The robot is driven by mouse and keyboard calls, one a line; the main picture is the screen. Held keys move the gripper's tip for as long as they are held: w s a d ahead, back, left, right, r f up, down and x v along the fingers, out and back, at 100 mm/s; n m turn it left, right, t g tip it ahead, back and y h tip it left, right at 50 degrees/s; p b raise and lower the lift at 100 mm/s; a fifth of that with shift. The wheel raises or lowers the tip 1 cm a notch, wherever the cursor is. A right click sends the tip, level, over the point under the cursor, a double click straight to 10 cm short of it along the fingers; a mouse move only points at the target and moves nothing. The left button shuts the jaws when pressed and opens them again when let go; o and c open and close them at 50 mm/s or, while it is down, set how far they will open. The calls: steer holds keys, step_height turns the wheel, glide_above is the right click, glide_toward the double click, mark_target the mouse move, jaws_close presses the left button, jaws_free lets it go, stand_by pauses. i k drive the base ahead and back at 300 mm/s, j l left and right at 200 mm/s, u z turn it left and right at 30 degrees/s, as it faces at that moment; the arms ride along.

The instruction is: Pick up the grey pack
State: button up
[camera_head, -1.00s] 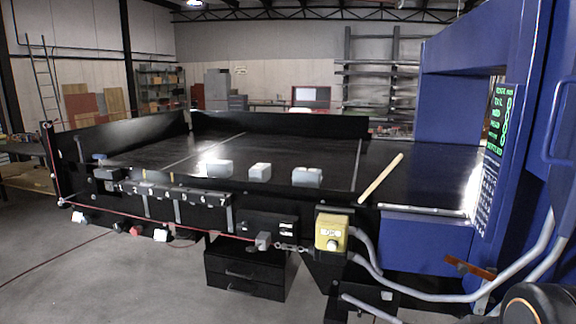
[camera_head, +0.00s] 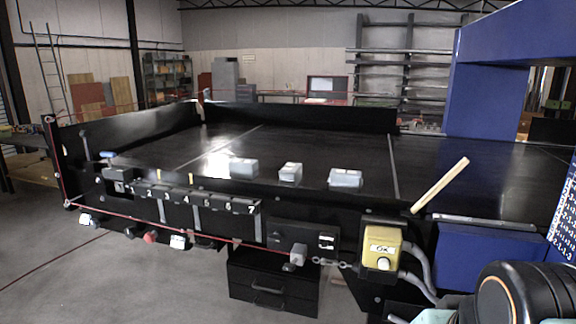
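Three small pale packs lie apart in a row on the black conveyor belt. The left pack (camera_head: 243,167) is light grey and wide. The middle pack (camera_head: 290,173) is narrower and whiter. The right pack (camera_head: 346,178) is light grey with a pale patch on top. All three look pale grey to white, so I cannot tell for sure which one is the grey pack. Part of my arm shows at the lower right, well apart from the packs. My gripper's fingers are not in view.
The black conveyor (camera_head: 330,146) has raised walls at its back and left. A pale stick (camera_head: 440,185) tilts up at its front edge. A yellow control box (camera_head: 381,247), numbered black blocks (camera_head: 205,198) and a red cord line the front. The blue detector housing (camera_head: 492,90) stands at right.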

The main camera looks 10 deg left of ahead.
mark_target(238, 167)
steer(key=i+j+u, duration=0.3)
steer(key=i+j, duration=0.95)
